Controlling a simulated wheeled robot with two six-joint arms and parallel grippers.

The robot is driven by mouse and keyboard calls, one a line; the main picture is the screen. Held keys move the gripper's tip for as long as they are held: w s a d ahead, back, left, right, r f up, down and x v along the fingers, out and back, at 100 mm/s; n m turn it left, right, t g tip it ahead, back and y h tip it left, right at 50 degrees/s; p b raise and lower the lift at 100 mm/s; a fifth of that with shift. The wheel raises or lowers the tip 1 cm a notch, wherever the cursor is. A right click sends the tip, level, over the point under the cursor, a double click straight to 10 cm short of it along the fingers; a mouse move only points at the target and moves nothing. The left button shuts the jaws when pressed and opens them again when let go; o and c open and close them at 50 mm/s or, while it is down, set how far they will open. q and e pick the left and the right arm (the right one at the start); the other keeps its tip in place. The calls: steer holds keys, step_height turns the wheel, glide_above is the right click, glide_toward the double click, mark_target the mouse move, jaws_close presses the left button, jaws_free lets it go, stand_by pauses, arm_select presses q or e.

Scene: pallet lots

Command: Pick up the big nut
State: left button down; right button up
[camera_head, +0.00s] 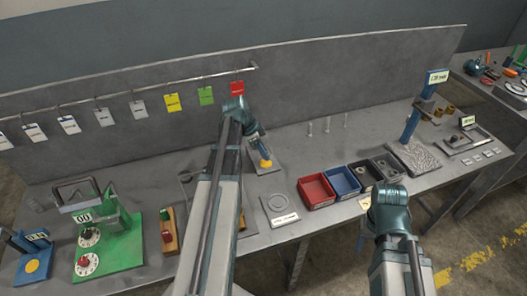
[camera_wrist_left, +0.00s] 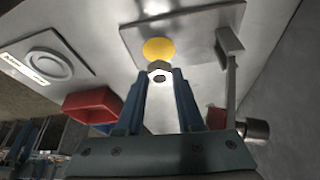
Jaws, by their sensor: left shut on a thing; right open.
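The big nut (camera_wrist_left: 159,72) is a pale metal hex nut with a dark hole. In the left wrist view it sits between the fingertips of my left gripper (camera_wrist_left: 160,78), which is shut on it. A yellow disc (camera_wrist_left: 158,48) on a grey plate (camera_wrist_left: 196,30) lies just beyond the nut; I cannot tell whether they touch. In the head view my left gripper (camera_head: 262,150) is over this plate (camera_head: 270,151), and the nut is too small to make out. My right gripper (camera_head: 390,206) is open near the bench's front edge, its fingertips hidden.
Red (camera_head: 316,190), blue (camera_head: 343,181) and dark bins stand right of the plate. A round grey fixture (camera_head: 279,205) lies in front. A blue post (camera_head: 412,122) rises at the right and a tag rail (camera_head: 130,92) runs behind. A green dial board (camera_head: 112,245) is at left.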

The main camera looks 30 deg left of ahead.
arm_select(q)
steer(key=s+d, duration=0.3)
steer(key=d, duration=0.1)
steer(key=s+d+r, duration=0.1)
steer(key=s+d, duration=0.3)
steer(key=s+d+p, duration=0.1)
steer(key=s+d, duration=0.2)
steer(key=d, duration=0.1)
steer(key=shift+s+r, duration=0.15)
steer(key=shift+s, duration=0.15)
steer(key=w+d+r+p, duration=0.3)
steer(key=w+d, duration=0.4)
steer(key=w+d+r+p, duration=0.3)
steer(key=w+d, duration=0.3)
steer(key=d, duration=0.1)
steer(key=w+d+f+b, duration=0.2)
steer(key=w+d, duration=1.1)
steer(key=d, duration=0.2)
steer(key=shift+w+d+f+b, duration=0.2)
steer(key=shift+f+b, duration=0.2)
steer(key=shift+w+d, duration=0.1)
steer(key=shift+w+d, duration=0.15)
steer(key=shift+f, duration=0.1)
